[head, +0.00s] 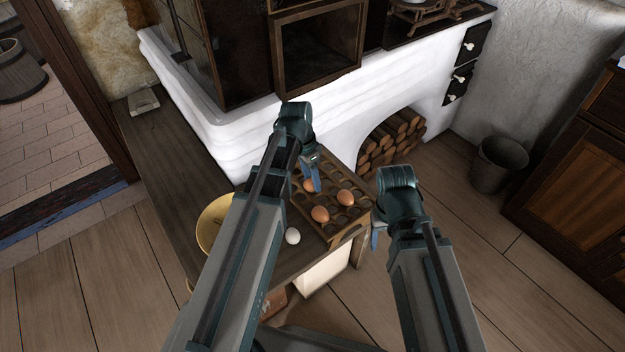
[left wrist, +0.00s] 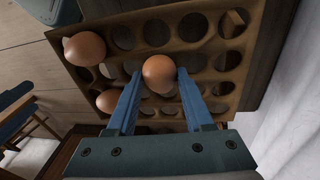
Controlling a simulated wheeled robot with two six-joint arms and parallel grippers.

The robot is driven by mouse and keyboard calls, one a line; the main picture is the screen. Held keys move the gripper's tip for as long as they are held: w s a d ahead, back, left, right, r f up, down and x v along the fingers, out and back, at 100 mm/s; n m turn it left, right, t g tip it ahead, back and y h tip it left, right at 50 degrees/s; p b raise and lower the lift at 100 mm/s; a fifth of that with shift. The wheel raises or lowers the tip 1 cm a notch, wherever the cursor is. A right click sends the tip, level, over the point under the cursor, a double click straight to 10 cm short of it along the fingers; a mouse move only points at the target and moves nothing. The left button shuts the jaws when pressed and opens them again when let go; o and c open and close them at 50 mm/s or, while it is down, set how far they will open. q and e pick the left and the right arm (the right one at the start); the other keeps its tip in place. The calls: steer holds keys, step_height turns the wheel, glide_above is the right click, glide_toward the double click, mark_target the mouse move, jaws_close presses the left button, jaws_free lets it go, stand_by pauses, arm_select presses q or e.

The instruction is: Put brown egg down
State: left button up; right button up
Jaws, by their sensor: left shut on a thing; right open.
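A brown egg (head: 309,185) is held between the fingertips of my left gripper (head: 313,182), over the wooden egg tray (head: 351,225). In the left wrist view the held egg (left wrist: 158,73) sits between the two blue fingers, with tray holes around it. I cannot tell whether its underside touches the tray. Two other brown eggs, one nearer (head: 320,213) and one to the right (head: 345,198), rest in the tray. My right gripper (head: 377,238) is open and empty, just right of the tray.
A white egg (head: 293,236) lies on the dark bench (head: 165,170) left of the tray. A yellow bowl (head: 213,225) is partly hidden behind my left arm. The white stove (head: 270,135) rises behind the tray. Several tray holes are empty.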

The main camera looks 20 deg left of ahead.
arm_select(q)
steer(key=shift+f, duration=0.35)
steer(key=o, duration=0.8)
steer(key=shift+o, duration=0.2)
steer(key=shift+r, duration=0.25)
step_height(320, 180, up, 12)
steer(key=a+p, duration=0.2)
steer(key=p, duration=1)
steer(key=shift+w, duration=0.15)
steer(key=s+d+n+y, duration=0.3)
steer(key=s+d+n, duration=0.1)
steer(key=s+d, duration=0.9)
steer(key=shift+s+n, duration=0.3)
steer(key=shift+s, duration=0.5)
